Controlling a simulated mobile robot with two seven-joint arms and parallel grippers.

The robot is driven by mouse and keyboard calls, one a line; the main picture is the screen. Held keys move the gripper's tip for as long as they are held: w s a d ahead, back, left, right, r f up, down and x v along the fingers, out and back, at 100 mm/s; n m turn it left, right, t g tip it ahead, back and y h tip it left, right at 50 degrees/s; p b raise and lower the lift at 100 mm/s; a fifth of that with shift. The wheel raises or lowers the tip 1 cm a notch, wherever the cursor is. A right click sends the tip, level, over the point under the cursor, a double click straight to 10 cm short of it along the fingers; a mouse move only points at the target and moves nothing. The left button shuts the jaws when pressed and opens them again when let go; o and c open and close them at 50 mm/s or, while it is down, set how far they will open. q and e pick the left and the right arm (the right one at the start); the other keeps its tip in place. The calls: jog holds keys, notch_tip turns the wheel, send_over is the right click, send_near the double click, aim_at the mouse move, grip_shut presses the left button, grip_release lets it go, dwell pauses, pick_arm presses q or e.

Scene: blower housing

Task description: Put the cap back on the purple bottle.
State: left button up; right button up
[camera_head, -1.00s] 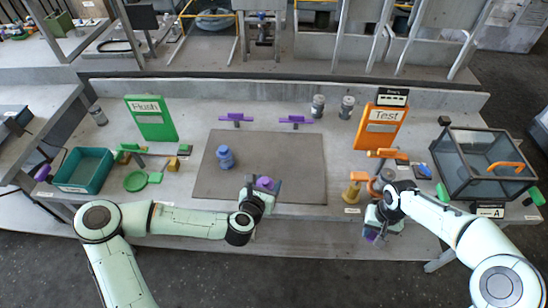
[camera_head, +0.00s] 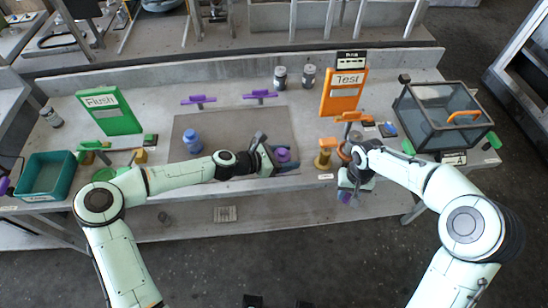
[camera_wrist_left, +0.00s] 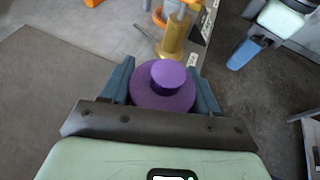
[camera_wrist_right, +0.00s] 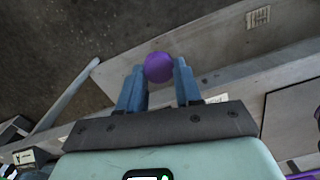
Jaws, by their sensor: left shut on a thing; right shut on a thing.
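The purple bottle (camera_head: 284,154) is at the right part of the dark mat, with my left gripper (camera_head: 281,160) shut around it. In the left wrist view, the bottle (camera_wrist_left: 165,92) appears from above as a wide round body with a narrower round top, between the fingers. I cannot tell whether its base touches the mat. My right gripper (camera_head: 348,191) is off the table's front edge, apart from the bottle. It is shut on a small round purple thing (camera_wrist_right: 159,67), apparently the cap, held at its fingertips in the right wrist view.
A blue bottle (camera_head: 192,142) stands on the mat's (camera_head: 228,122) left part. The orange Test panel (camera_head: 343,92) and a glass box (camera_head: 440,118) are right; the green Flush panel (camera_head: 108,112) and teal bin (camera_head: 47,176) are left.

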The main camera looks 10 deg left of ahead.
dwell(0.3)
jog(key=w+a+r+m, duration=0.35)
jog(key=w+r, duration=0.65)
jog(key=r, duration=0.4)
notch_tip(320, 180, up, 4)
jog(key=n, duration=0.3)
send_over(286, 153)
jog(key=shift+r+m, duration=0.2)
jog(key=shift+m, duration=0.05)
jog(key=shift+f, duration=1.95)
